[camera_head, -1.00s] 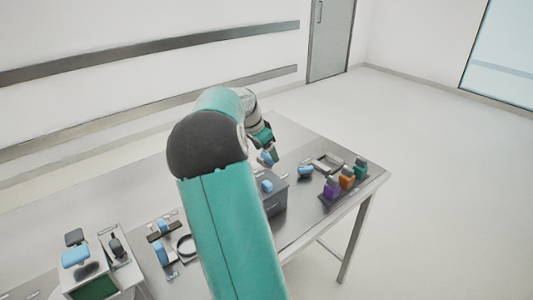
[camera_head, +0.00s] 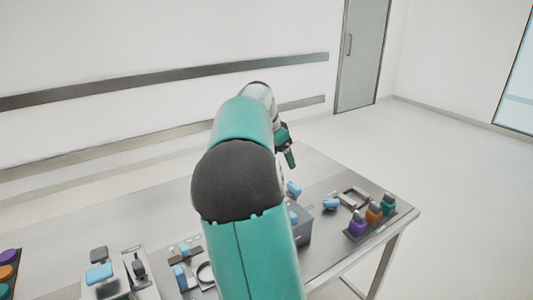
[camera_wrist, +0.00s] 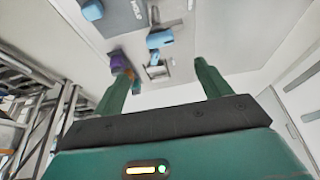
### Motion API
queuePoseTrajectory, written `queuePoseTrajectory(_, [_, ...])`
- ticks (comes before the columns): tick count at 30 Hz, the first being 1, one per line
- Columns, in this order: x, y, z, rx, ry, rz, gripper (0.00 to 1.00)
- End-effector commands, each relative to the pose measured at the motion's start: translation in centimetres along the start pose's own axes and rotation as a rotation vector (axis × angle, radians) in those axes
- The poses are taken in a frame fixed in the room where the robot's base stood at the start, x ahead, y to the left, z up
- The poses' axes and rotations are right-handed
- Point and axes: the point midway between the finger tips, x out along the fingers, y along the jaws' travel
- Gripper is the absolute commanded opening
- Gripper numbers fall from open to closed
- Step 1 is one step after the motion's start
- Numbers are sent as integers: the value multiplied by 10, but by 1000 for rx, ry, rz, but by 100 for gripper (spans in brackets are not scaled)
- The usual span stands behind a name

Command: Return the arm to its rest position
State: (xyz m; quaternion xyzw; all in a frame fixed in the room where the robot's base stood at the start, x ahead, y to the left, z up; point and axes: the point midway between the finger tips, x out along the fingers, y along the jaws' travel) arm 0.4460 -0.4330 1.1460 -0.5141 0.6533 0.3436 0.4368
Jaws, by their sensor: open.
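My arm is green with a dark joint and spans the middle of the head view, above the metal table (camera_head: 90,238). My gripper (camera_head: 287,148) is raised over the table's far side, apart from the objects below. In the wrist view my gripper (camera_wrist: 162,82) has its two green fingers wide apart, with nothing between them. A blue item (camera_head: 293,188) sits below the gripper, beside a grey box (camera_head: 304,230); the arm partly hides the box. Another blue piece (camera_head: 293,216) shows at the box's top.
Purple (camera_head: 357,225), orange (camera_head: 374,215) and green (camera_head: 388,207) items stand in a dark rack on the right. A blue item (camera_head: 330,204) and a grey frame (camera_head: 354,197) lie nearby. Small devices (camera_head: 99,272) stand at the front left. Floor beyond the table is clear.

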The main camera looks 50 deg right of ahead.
Motion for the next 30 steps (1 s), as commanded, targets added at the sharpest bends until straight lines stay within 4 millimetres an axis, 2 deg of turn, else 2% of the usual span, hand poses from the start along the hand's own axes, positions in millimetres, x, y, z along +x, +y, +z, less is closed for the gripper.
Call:
queuePoseTrajectory(9, [-1,0,2,-6,-4,-4,76])
queuePoseTrajectory(11, [-4,2,6,-24,-15,-15,76])
queuePoseTrajectory(14, [-14,8,24,-92,-52,-54,76])
queuePoseTrajectory(17, [-30,18,56,-212,-104,-122,76])
queuePoseTrajectory(23, [-68,48,132,-512,-178,-282,76])
queuePoseTrajectory(30, [-107,105,223,-885,-186,-475,76])
